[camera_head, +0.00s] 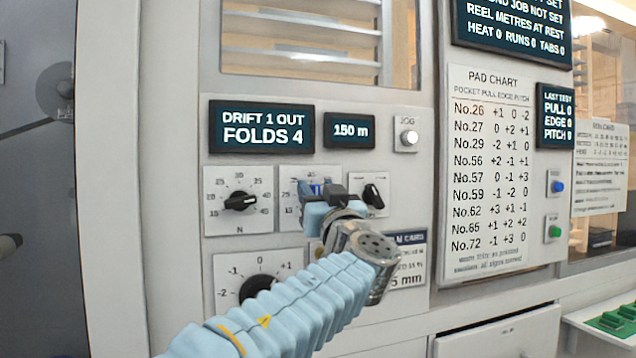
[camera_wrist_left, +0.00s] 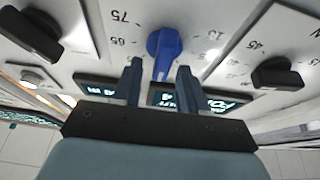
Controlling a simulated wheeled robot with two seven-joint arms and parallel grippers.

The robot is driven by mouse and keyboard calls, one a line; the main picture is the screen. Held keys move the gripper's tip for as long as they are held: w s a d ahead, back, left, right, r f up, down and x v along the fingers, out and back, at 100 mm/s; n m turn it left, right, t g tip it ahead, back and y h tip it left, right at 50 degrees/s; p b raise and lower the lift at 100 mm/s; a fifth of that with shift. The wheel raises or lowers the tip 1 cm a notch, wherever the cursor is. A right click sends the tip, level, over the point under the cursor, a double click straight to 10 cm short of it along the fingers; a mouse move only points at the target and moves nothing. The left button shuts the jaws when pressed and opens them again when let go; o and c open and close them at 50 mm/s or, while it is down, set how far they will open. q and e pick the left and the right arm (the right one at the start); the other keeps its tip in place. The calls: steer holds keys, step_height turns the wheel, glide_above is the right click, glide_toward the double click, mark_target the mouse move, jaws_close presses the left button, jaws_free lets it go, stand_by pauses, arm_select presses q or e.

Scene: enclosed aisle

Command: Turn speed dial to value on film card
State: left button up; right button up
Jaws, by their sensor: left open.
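The blue speed dial (camera_head: 316,186) is on a white plate in the middle of the upper dial row, mostly hidden behind my left gripper (camera_head: 321,195) in the head view. In the left wrist view the blue dial (camera_wrist_left: 164,48) shows between and just beyond the two fingertips of my left gripper (camera_wrist_left: 160,68). The gripper is open, with a gap to the dial on both sides. A card (camera_head: 411,262) lower right of the gripper is partly hidden; "CARD" and "5 mm" can be read. My right gripper is not in view.
Black dials sit left (camera_head: 240,202) and right (camera_head: 373,195) of the blue one, close beside the gripper. A larger black dial (camera_head: 262,289) is below, partly behind my arm. A jog button (camera_head: 408,137) and displays are above. A pad chart (camera_head: 488,170) hangs at right.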

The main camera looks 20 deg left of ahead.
arm_select(q)
steer(key=shift+w, duration=0.1)
jaws_close()
steer(key=shift+f, duration=0.1)
stand_by(0.3)
